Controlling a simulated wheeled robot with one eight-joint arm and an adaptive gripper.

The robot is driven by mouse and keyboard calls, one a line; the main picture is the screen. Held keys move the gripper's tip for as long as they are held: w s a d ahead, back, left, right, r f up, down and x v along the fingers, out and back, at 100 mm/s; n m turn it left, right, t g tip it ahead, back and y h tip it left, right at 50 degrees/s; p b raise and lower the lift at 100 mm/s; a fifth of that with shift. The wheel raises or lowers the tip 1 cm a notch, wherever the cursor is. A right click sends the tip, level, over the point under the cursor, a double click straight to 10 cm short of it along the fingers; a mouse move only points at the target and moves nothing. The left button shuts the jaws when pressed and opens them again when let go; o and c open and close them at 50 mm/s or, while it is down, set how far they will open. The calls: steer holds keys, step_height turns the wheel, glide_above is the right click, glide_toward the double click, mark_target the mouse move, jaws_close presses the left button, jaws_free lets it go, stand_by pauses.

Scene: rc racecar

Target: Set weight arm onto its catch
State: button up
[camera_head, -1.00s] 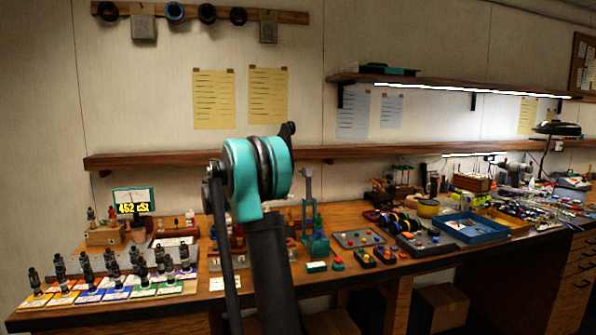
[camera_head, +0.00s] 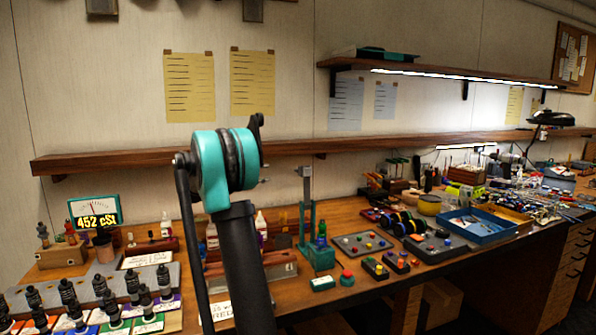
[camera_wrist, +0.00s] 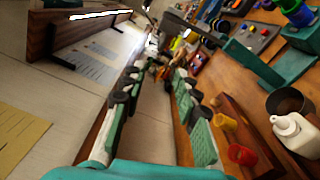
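A teal stand with a tall grey post (camera_head: 307,215) rises from the bench, right of my arm in the head view. In the wrist view its teal and grey column (camera_wrist: 250,60) runs slantwise at upper right, beyond my right finger. It may carry the weight arm; I cannot make out a separate weight arm or catch. My gripper (camera_wrist: 157,74) has its two fingers apart with nothing between them. It points along the bench, with the stand to its right and not touching it. In the head view my arm hides the gripper.
The bench holds dark bottles on coloured cards (camera_head: 115,305), a "452 cSt" display (camera_head: 96,214), a button panel (camera_head: 365,244) and a blue tray (camera_head: 470,226). A wooden ledge (camera_head: 110,163) runs along the wall. A white pump bottle (camera_wrist: 296,133) stands near the gripper's right.

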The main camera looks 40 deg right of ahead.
mark_target(300, 170)
steer(key=x, duration=1.4)
steer(key=shift+d, duration=0.4)
jaws_close()
